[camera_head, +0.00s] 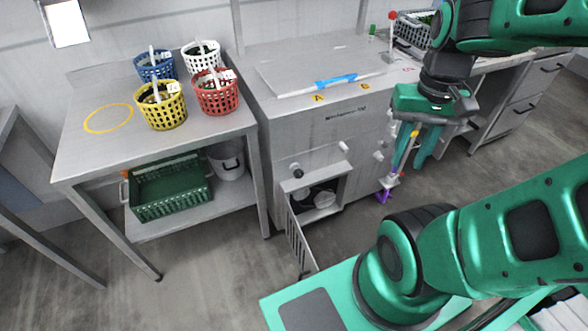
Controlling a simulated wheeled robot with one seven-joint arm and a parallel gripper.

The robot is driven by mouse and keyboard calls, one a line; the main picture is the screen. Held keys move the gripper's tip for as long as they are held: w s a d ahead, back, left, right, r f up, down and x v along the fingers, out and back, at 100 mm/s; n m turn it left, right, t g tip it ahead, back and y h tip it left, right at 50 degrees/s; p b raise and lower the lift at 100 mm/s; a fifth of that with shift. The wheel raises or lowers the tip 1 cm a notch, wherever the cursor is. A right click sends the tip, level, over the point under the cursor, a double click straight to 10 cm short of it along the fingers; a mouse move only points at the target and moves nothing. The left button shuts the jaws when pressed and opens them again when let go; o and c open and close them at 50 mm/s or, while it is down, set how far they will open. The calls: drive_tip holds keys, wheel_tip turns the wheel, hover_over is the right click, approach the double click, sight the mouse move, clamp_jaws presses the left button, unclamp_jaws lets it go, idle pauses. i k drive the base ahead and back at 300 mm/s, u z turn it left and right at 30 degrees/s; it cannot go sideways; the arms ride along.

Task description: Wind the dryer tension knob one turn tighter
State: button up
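The grey machine (318,135) stands mid-view with an open hatch low on its front. A dark round knob (297,173) sits above the hatch. Pale knobs or fittings (344,146) (378,155) show farther right on its front; I cannot tell which one is the dryer tension knob. My gripper (410,154) points down by the machine's right front corner. Its green fingers look apart, and I see nothing held. A thin stand with yellow, red and purple parts (386,195) shows beside and below the fingers, partly hidden; I cannot tell whether they touch.
The left table (85,145) bears blue (143,73), white (214,51), yellow (163,112) and red baskets (218,98). A green crate (170,190) and white bucket (228,163) are on its lower shelf. The hatch door (298,240) juts outward. Floor is clear at lower left.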

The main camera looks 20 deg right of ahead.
sight(298, 174)
drive_tip(key=u, duration=0.6)
drive_tip(key=k, duration=0.9)
drive_tip(key=z, duration=1.15)
